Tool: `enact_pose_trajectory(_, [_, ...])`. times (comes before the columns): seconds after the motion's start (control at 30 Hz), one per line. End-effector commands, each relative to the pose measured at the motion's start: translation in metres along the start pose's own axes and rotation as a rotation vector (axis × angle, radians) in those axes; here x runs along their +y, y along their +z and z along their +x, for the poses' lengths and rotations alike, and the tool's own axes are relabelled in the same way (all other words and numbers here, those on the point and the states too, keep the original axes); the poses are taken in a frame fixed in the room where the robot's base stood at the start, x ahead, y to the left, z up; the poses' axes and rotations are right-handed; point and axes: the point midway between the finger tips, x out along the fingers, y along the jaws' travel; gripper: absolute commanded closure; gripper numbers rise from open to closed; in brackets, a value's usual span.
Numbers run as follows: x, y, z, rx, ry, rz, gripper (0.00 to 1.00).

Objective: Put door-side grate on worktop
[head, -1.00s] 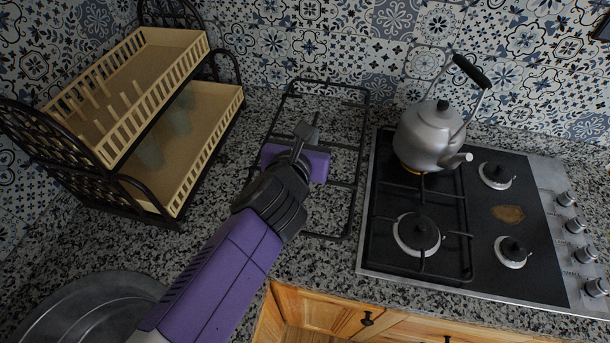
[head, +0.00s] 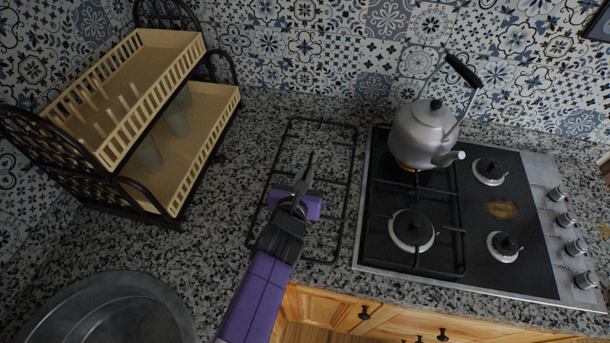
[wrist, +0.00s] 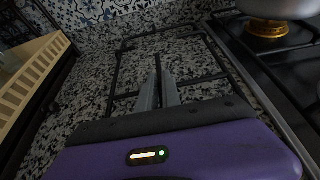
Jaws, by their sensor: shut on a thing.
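The black wire grate (head: 346,185) is over the granite worktop (head: 228,185), left of the hob. Its frame also shows in the wrist view (wrist: 118,72). My gripper (head: 306,165) is shut on a bar of the grate near its middle. In the wrist view the two fingers (wrist: 158,82) are close together around a thin bar. The grate looks roughly level and very near the worktop; I cannot tell whether it touches. The purple gripper body hides part of its near half.
The hob (head: 535,215) stands to the right, with another grate (head: 462,225) on its left half and bare burners on its right. A kettle (head: 422,135) sits at the back. A dish rack (head: 130,135) stands left, a round metal sink (head: 110,310) front left. Tiled wall behind.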

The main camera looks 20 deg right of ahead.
Motion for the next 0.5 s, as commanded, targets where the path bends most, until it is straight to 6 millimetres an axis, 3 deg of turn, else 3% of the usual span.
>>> enact_pose_trajectory(0.33, [0.0000,-0.0005,0.0013,-0.006,-0.001,0.001,1.00])
enact_pose_trajectory(0.4, [0.0000,-0.0033,0.0014,0.000,0.000,0.001,0.82])
enact_pose_trajectory(0.47, [0.0000,-0.0032,0.0014,0.000,0.000,0.001,0.70])
enact_pose_trajectory(0.5, [0.0000,-0.0032,0.0014,0.000,0.000,0.001,0.70])
